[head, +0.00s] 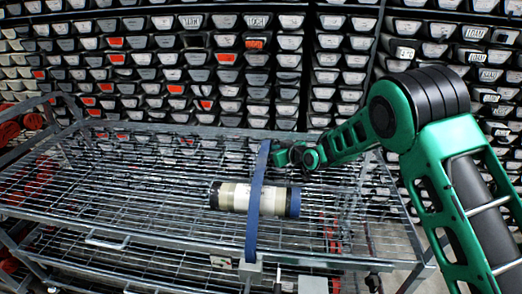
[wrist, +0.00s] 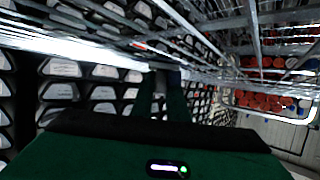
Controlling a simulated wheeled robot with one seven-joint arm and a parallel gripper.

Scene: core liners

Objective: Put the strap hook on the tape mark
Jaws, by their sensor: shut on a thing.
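A blue strap (head: 254,215) runs across a pale core liner tube (head: 240,198) lying on the wire shelf. Its near end reaches a small grey block (head: 250,269) at the front rail. Its far end rises beside my gripper (head: 276,156), near the back rail. My gripper is shut on the strap's far end, where the hook is too small and covered to make out. In the wrist view, the two dark green fingers (wrist: 163,98) point at a bright metal rail, with a small grey piece between their tips. I cannot make out the tape mark in either view.
The wire shelf (head: 130,205) is open around the tube, with metal rails along its edges. Close behind stand racks of stacked trays (head: 230,60) with white and orange labels. Red items (head: 12,125) show at the left, and pale blocks (head: 312,284) at the front.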

